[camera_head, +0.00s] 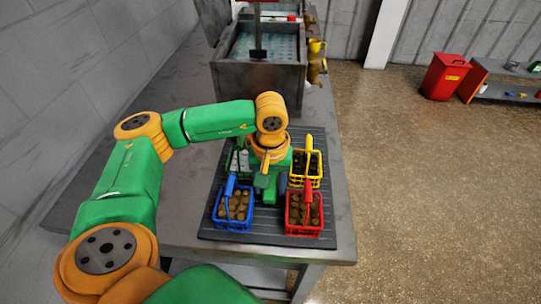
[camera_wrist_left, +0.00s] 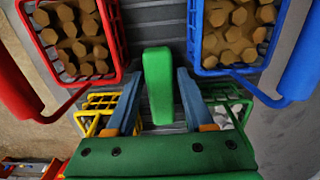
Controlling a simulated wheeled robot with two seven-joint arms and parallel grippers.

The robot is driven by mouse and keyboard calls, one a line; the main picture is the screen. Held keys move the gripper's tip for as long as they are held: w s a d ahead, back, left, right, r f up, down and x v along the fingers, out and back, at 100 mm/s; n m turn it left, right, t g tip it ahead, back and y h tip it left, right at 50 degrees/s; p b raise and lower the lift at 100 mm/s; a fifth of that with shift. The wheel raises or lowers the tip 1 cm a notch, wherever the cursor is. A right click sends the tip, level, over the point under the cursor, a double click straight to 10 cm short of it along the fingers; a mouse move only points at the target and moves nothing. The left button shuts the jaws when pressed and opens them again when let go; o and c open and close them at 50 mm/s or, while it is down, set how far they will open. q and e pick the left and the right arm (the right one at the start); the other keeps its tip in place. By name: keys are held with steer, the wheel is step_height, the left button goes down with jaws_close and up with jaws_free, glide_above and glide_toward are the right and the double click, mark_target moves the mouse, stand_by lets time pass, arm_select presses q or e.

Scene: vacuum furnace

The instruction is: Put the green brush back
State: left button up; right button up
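The green brush is seen only as a green bar-shaped piece (camera_wrist_left: 158,85); I cannot make out bristles. It lies between the fingers of my left gripper (camera_wrist_left: 159,78), with narrow gaps at both sides in the left wrist view. The fingers look open and around it, not pressed on it. In the head view my left gripper (camera_head: 270,187) points down over the dark mat, among the baskets. The green basket (camera_head: 238,160) is at the back left of the mat, partly hidden by my gripper. My right gripper does not show.
The blue basket (camera_head: 235,223) and red basket (camera_head: 303,227), holding brown pieces, stand close at front. The yellow basket (camera_head: 318,182) is at back right. All sit on the dark mat (camera_head: 339,222). A grey tank (camera_head: 285,82) is behind; the bench left of the mat is clear.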

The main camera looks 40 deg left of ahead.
arm_select(q)
steer(key=shift+o, duration=0.5)
steer(key=shift+r, duration=0.15)
